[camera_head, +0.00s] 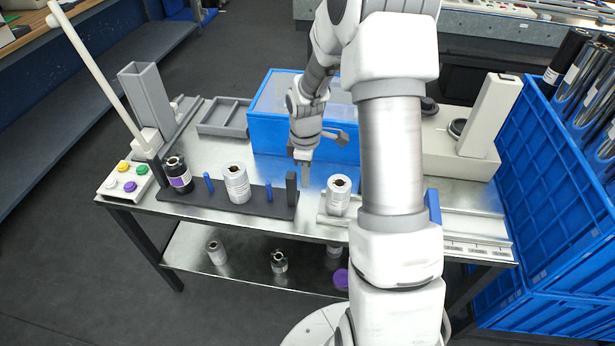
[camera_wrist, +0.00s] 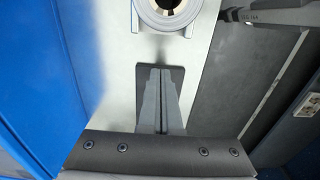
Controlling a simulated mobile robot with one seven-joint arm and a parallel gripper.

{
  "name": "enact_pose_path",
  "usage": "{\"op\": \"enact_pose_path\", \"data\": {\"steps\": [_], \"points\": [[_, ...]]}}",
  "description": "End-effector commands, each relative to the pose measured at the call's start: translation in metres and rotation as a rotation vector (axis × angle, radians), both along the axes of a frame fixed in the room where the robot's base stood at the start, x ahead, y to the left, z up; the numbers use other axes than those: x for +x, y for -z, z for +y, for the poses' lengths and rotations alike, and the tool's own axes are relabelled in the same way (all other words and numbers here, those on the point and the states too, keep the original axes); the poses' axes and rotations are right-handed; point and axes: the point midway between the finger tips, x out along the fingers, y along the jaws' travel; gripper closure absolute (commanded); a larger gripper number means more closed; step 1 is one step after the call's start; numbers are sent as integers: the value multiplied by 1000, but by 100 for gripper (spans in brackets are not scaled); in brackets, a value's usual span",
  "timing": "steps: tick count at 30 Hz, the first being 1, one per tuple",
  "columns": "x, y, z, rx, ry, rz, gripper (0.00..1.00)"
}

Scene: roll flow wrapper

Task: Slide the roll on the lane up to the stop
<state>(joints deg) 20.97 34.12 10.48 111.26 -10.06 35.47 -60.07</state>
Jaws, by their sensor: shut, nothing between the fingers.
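A silver-grey roll (camera_head: 338,195) with a dark core stands upright on the pale lane (camera_head: 457,249), near the lane's left end. It also shows at the top of the wrist view (camera_wrist: 168,14), cut off by the frame. My gripper (camera_head: 304,172) points down over the table, just left of the roll and apart from it. Its two fingers are shut together with nothing between them, also in the wrist view (camera_wrist: 158,72). A blue upright plate (camera_head: 433,206) on the lane, right of the roll, looks like the stop. My arm hides part of it and the lane's middle.
A dark rack (camera_head: 220,207) left of the lane holds a black roll (camera_head: 178,175), another silver roll (camera_head: 236,184) and blue pegs. A blue bin (camera_head: 262,135) stands close behind my gripper. A blue crate (camera_head: 540,190) with dark rolls stands at the right.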

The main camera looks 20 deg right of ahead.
Motion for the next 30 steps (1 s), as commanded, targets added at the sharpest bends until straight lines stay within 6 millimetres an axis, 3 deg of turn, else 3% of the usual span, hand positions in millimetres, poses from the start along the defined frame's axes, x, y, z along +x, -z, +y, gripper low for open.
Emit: {"op": "enact_pose_path", "data": {"steps": [1, 9, 18, 30], "points": [[-1, 15, 1, 1, -1, 5, 100], [-1, 72, 0, 0, 0, 4, 100], [-21, 67, -31, 0, 2, 0, 100], [-23, 67, -34, 0, 1, 0, 100]]}}
